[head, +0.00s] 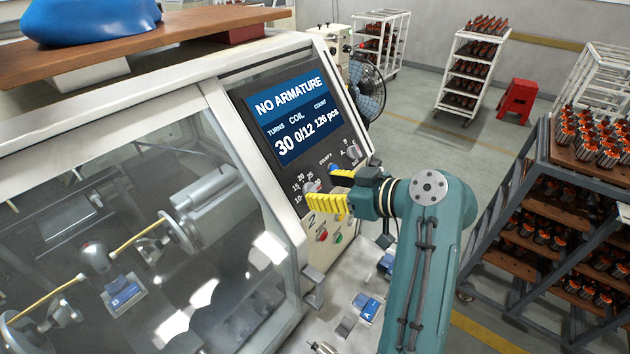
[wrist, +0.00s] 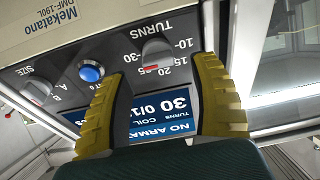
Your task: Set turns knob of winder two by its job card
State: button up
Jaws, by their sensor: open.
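The winder (head: 290,200) has a dark control panel; a "2" shows below its knobs. Its screen (head: 294,112) reads NO ARMATURE, turns 30, coil 0/12, count 126 pcs. The turns knob (wrist: 155,53) is grey with a scale from 10 to 30, seen upside down in the wrist view; its exact setting is hard to read. In the head view the knob (head: 311,187) is close to the yellow fingers. My gripper (head: 322,187) is open and empty in front of the panel. In the wrist view its fingers (wrist: 160,72) appear either side of the knob; contact cannot be told.
A blue button (wrist: 91,72) and the size knob (wrist: 38,90) sit beside the turns knob. Blue cards (head: 368,306) lie on the ledge below; their text is too small to read. A glazed cover (head: 170,220) is left, a rack of armatures (head: 590,190) right.

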aim_at(316, 188)
jog(key=shift+x, duration=1.5)
grip_shut()
